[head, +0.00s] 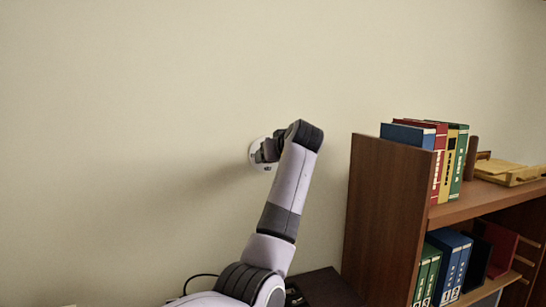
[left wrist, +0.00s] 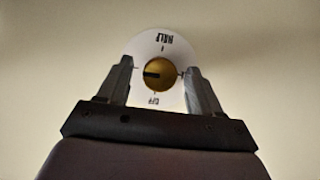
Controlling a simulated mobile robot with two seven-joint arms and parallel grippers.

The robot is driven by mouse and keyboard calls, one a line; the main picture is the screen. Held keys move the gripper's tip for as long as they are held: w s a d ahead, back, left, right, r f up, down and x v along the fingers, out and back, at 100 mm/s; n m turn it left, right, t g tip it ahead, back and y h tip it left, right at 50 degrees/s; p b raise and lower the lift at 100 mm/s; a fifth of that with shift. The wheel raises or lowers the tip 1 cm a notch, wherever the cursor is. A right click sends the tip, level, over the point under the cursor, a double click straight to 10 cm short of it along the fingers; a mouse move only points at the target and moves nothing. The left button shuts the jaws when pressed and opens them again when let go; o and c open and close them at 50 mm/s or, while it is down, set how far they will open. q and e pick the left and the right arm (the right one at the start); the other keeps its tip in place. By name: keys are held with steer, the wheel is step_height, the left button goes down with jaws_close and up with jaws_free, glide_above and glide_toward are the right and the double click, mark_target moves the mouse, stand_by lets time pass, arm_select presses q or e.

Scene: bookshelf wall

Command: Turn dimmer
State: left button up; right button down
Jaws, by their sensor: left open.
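The dimmer is a round white plate (left wrist: 160,43) with a brass knob (left wrist: 159,73) on the wall, seen in the left wrist view. The plate bears the words HALF and OFF, which show upside down. A dark pointer mark on the knob points to the picture's left. My left gripper (left wrist: 158,76) is open, with one finger on each side of the knob; I cannot tell whether they touch it. In the head view the white plate (head: 254,153) shows behind my left gripper (head: 263,151), and the knob is hidden. My right gripper is not in view.
A brown bookshelf (head: 385,215) stands to the right of my left arm, with several coloured binders (head: 440,165) on top and more binders (head: 447,262) on a lower shelf. A dark low surface (head: 325,288) is at the bottom centre. The wall left of the dimmer is bare.

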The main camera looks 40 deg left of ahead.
arm_select(q)
steer(key=shift+d, duration=0.1)
steer(key=b+v, duration=0.1)
steer(key=v, duration=0.6)
steer(key=shift+f, duration=0.1)
stand_by(0.3)
